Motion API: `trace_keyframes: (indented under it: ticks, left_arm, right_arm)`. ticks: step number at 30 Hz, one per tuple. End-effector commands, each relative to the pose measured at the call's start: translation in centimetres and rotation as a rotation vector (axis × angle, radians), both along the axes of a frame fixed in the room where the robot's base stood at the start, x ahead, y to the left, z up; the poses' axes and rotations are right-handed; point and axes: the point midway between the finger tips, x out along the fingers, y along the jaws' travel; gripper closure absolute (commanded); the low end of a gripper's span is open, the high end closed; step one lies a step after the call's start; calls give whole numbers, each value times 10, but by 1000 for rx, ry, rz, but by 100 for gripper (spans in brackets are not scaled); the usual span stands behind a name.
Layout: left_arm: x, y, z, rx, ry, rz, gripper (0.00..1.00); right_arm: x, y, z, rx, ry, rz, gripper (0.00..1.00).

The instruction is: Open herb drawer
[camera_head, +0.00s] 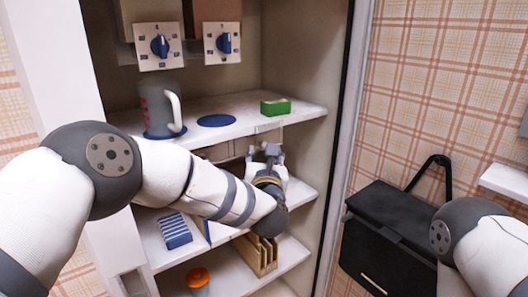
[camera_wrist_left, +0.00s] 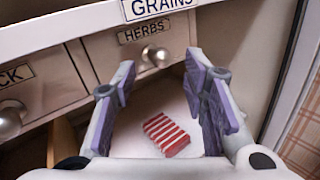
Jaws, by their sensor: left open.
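The herb drawer (camera_wrist_left: 132,52) has a wooden front, a "HERBS" label and a round metal knob (camera_wrist_left: 155,56). Its front looks shut, beneath a shelf edge labelled "GRAINS" (camera_wrist_left: 160,8). My left gripper (camera_wrist_left: 161,68) is open in the left wrist view, its purple-padded fingers on either side of the knob's line, with the knob showing between the fingertips. Contact with the knob cannot be told. In the head view my left gripper (camera_head: 265,153) reaches under the middle shelf (camera_head: 250,112) and hides much of the drawer. My right gripper is out of view.
A neighbouring drawer (camera_wrist_left: 40,90) has its own knob (camera_wrist_left: 10,120). A red-striped box (camera_wrist_left: 165,136) lies below the gripper. A grey mug (camera_head: 160,108) and green box (camera_head: 275,107) stand on the shelf above. A black bag (camera_head: 390,230) hangs at right.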

Motion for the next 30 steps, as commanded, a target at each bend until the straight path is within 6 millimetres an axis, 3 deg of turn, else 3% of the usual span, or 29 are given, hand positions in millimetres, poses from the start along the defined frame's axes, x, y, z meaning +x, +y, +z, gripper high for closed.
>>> trace_keyframes:
  ticks: [1,6,15,21,30]
  left_arm:
    - [11,0,-12,0,11,1,60]
    - [34,1,-8,2,8,-1,60]
    - [38,1,-1,3,1,-2,60]
    - [38,1,-1,3,1,-2,100]
    - [39,-1,-3,4,4,-1,100]
  right_arm:
    - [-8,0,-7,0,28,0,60]
    - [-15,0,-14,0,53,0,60]
    - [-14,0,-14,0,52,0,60]
    - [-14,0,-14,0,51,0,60]
    - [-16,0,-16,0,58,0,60]
